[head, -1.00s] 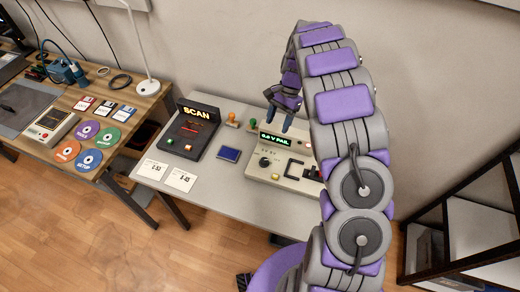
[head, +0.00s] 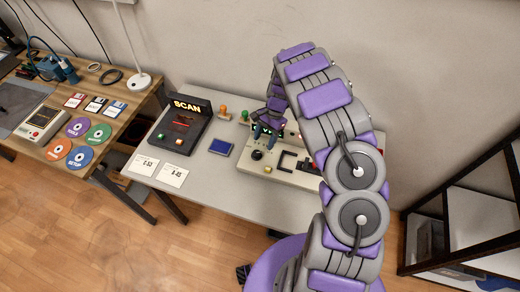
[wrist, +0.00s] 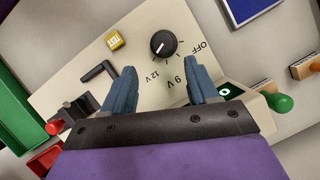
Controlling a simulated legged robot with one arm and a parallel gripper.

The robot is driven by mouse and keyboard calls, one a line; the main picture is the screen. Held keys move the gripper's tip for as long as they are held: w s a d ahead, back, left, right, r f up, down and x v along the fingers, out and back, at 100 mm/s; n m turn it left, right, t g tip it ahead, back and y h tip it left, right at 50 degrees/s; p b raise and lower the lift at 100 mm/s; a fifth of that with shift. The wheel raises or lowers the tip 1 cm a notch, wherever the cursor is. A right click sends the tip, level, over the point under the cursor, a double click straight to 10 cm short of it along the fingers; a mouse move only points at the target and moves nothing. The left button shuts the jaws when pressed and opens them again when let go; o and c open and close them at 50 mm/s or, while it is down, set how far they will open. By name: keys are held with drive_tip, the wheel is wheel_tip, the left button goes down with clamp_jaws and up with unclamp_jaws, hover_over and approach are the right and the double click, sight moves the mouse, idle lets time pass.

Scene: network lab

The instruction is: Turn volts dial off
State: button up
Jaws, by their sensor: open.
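The volts dial (wrist: 163,43) is a round black knob with a white mark on a beige tester (wrist: 75,65). Printed labels OFF, 9V and 12V curve around its right and lower side in the wrist view. The white mark appears to lie toward the lower left of the knob, away from OFF. My gripper (wrist: 158,70) is open and empty, its two blue fingers apart, with the dial beyond the gap between their tips. In the head view my gripper (head: 266,131) hovers over the tester's back part, just behind the dial (head: 257,155), and covers most of its display.
A yellow TEST button (wrist: 115,40) and a black bracket with a red knob (wrist: 55,128) sit near the dial. A green-handled stamp (wrist: 280,102) stands beside the tester. A blue pad (head: 221,147) and the SCAN device (head: 180,130) are to the left.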

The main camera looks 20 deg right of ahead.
sight(257, 152)
drive_tip(key=a+f, duration=0.1)
drive_tip(key=f, duration=0.1)
drive_tip(key=s+a+f, duration=0.1)
drive_tip(key=a+f, duration=0.1)
drive_tip(key=shift+a+b, duration=0.2)
drive_tip(key=shift+b, duration=0.1)
drive_tip(key=shift+a+f, duration=0.25)
drive_tip(key=shift+a, duration=0.1)
drive_tip(key=shift+d, duration=1.1)
drive_tip(key=shift+c, duration=1.8)
drive_tip(key=shift+a, duration=0.75)
drive_tip(key=c, duration=0.5)
drive_tip(key=shift+c, duration=0.6)
drive_tip(key=shift+d, duration=0.2)
drive_tip(key=shift+c, duration=0.3)
